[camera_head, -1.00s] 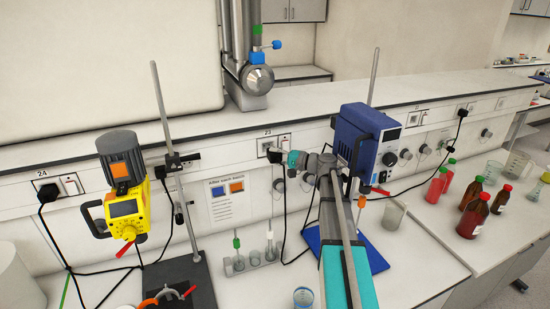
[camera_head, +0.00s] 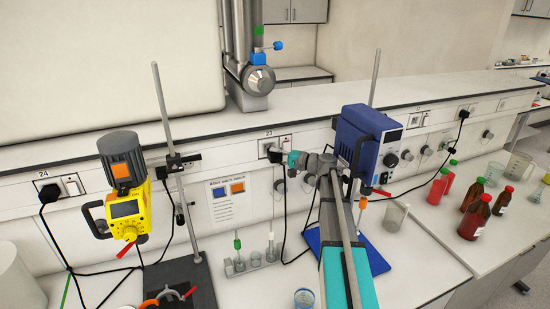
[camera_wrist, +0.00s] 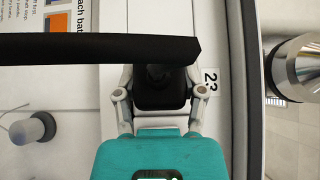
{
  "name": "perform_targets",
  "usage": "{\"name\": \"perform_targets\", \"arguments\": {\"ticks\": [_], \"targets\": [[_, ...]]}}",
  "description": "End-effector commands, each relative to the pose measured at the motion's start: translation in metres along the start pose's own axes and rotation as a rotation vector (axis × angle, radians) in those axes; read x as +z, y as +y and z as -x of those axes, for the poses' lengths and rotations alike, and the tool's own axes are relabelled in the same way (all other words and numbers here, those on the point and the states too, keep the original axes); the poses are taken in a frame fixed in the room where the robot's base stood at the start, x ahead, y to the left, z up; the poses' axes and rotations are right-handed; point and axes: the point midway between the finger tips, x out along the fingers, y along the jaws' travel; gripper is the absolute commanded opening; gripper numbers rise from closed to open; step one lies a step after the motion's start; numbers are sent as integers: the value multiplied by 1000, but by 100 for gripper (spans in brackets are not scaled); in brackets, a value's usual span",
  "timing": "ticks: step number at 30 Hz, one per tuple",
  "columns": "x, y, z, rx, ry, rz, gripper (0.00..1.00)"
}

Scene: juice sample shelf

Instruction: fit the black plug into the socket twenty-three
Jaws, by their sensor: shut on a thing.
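The black plug (camera_wrist: 160,92) is held between the two fingers of my gripper (camera_wrist: 160,100) in the wrist view. In the head view, my gripper (camera_head: 281,156) is at socket twenty-three (camera_head: 265,147), with the plug up against its face. The label "23" (camera_wrist: 211,82) shows right beside the plug in the wrist view. A thick black cable (camera_wrist: 95,48) crosses in front of the plug there and hides part of it. The socket face is hidden behind the plug and fingers, so I cannot tell how deep the plug sits.
A blue stirrer (camera_head: 362,140) on a stand is close to the right of my arm. A yellow stirrer (camera_head: 125,205) hangs at the left, near socket 24 (camera_head: 45,188) with its plug. Bottles (camera_head: 474,217) stand at the right.

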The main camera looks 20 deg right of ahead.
Motion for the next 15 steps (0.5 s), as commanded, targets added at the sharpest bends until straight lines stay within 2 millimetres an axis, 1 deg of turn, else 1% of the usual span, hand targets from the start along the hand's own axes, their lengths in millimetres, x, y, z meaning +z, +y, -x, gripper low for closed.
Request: {"name": "perform_targets", "arguments": {"ticks": [15], "targets": [[-7, 0, -5, 0, 0, 0, 0]]}}
